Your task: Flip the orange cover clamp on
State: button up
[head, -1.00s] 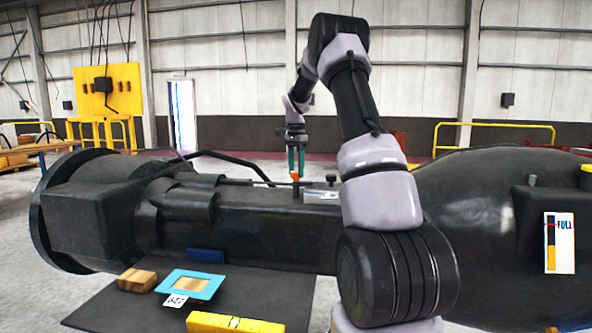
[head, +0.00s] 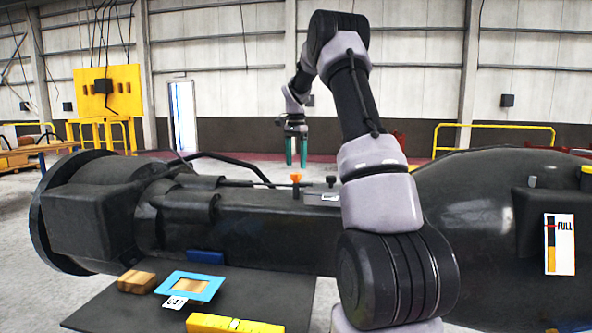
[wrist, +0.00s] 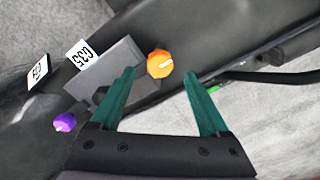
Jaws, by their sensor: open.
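The orange cover clamp (head: 296,178) is a small orange knob on a short stem on top of the long black casting. In the wrist view the orange knob (wrist: 159,64) has a white line on its top, pointing right and slightly up. My gripper (head: 296,160) hangs above it with its two green fingers apart and empty. In the wrist view my gripper (wrist: 160,75) has its fingertips on either side of the knob, not touching it. A gap shows between fingertips and knob in the head view.
A purple knob (wrist: 64,122) and white labels (wrist: 80,54) sit nearby on the casting (head: 262,225). A mat (head: 110,312) in front holds a blue frame (head: 211,288), a wooden block (head: 136,281) and a yellow block (head: 225,324). A gauge reading FULL (head: 559,245) is at right.

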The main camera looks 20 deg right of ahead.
notch_tip(320, 180, up, 7)
dwell(0.3)
jog(key=s+a+r+n+t, duration=0.25)
jog(key=s+a+r, duration=0.3)
jog(key=s, duration=0.35)
jog(key=s+a+r+n+t, duration=0.1)
jog(key=s+a+r+n, duration=0.25)
jog(key=s+a, duration=0.45)
jog(key=s+a+f+n+t+y, duration=0.1)
jog(key=s+a+f+n+t, duration=0.1)
jog(key=s, duration=0.8)
jog(key=s+a+f+n+t+y, duration=0.1)
jog(key=s+f, duration=0.3)
jog(key=s, duration=0.6)
jog(key=shift+s+a+n+t, duration=0.25)
jog(key=shift+a+n+t, duration=0.1)
jog(key=shift+a+n, duration=0.3)
